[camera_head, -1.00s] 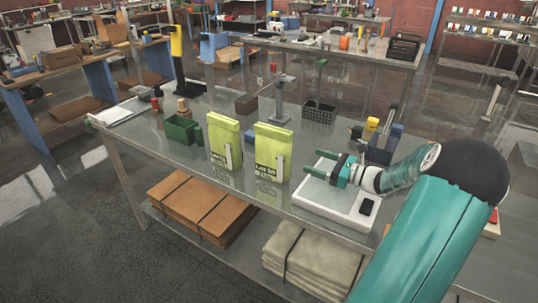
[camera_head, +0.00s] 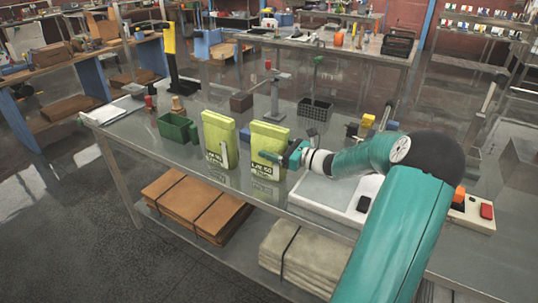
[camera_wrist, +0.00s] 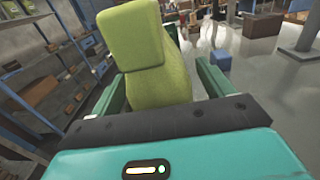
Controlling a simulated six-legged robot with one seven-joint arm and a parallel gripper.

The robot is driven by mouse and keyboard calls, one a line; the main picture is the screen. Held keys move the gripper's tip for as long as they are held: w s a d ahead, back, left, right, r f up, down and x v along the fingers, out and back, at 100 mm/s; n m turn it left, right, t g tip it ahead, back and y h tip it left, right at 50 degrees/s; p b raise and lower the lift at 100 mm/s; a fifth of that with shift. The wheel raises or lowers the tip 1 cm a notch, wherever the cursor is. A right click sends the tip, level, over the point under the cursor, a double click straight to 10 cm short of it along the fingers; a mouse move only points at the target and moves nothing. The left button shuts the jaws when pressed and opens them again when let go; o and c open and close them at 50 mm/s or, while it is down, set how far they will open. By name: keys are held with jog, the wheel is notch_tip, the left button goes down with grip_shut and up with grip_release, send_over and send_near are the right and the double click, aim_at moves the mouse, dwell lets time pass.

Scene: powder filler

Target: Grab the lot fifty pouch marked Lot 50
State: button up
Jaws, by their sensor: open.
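Two yellow-green pouches stand upright on the metal bench. My gripper (camera_head: 288,153) is at the right side of the Lot 50 pouch. In the wrist view the Lot 50 pouch (camera_wrist: 158,80) rises between the two green fingers of my gripper (camera_wrist: 162,78). The fingers are apart, with a clear gap to the right finger. Whether the left finger touches the pouch is hard to tell.
A green bin (camera_head: 178,128) stands left of the pouches. A white scale (camera_head: 325,195) lies under my forearm. A dark crate (camera_head: 315,110) and a grey stand (camera_head: 277,100) are behind. Cardboard (camera_head: 195,202) and folded sacks (camera_head: 295,255) lie on the lower shelf.

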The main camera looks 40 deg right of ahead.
jog(key=shift+c, duration=0.4)
jog(key=c, duration=1)
jog(key=shift+o, duration=0.2)
jog(key=shift+r, duration=0.2)
